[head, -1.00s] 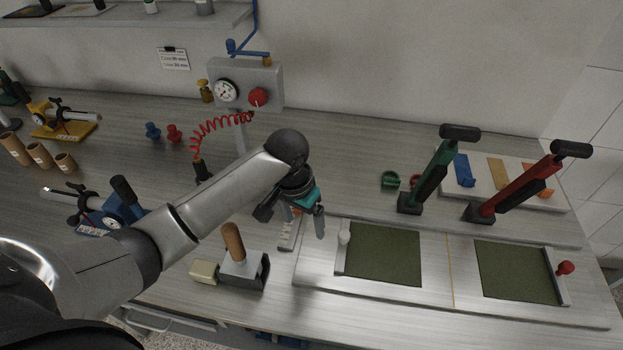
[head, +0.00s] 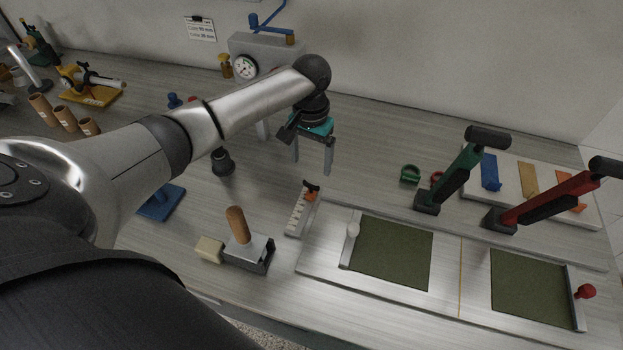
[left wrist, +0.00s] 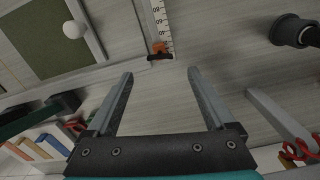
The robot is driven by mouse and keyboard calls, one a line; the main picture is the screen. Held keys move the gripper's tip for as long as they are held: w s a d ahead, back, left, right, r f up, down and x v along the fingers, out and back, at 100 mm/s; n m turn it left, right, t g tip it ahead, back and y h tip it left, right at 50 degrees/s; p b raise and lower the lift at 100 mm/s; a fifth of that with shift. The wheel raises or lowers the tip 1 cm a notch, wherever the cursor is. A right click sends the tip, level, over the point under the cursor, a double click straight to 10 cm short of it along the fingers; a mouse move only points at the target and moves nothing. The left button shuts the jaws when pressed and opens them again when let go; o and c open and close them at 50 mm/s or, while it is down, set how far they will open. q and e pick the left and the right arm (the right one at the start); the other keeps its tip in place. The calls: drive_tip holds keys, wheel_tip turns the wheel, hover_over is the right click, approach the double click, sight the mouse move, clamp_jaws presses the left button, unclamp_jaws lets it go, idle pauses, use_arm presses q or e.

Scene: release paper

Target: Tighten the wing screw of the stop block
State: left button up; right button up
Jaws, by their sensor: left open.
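The stop block (head: 312,195) is a small orange piece at the far end of a white scale (head: 298,214) on the bench. Its black wing screw (head: 311,186) sits on top. In the left wrist view the orange block (left wrist: 159,47) and the dark wing screw (left wrist: 160,57) lie beyond the gap between my fingertips. My left gripper (head: 312,166) is open and empty, its fingers pointing down, above the bench on the wall side of the block and apart from it. The wing screw's tightness cannot be seen. My right gripper is not in view.
A wooden-handled tool (head: 237,225) stands left of the scale. A framed board with green pads (head: 390,252) lies to the right. Green (head: 452,178) and red (head: 545,198) levers rise behind it. A dark cylinder (head: 222,162) stands left of my gripper.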

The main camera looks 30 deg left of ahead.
sight(311, 183)
use_arm(q)
wheel_tip(311, 183, down, 7)
drive_tip(key=shift+f+b, duration=0.2)
drive_tip(key=shift+b, duration=0.3)
drive_tip(key=shift+c, duration=0.4)
drive_tip(key=c, duration=1.3)
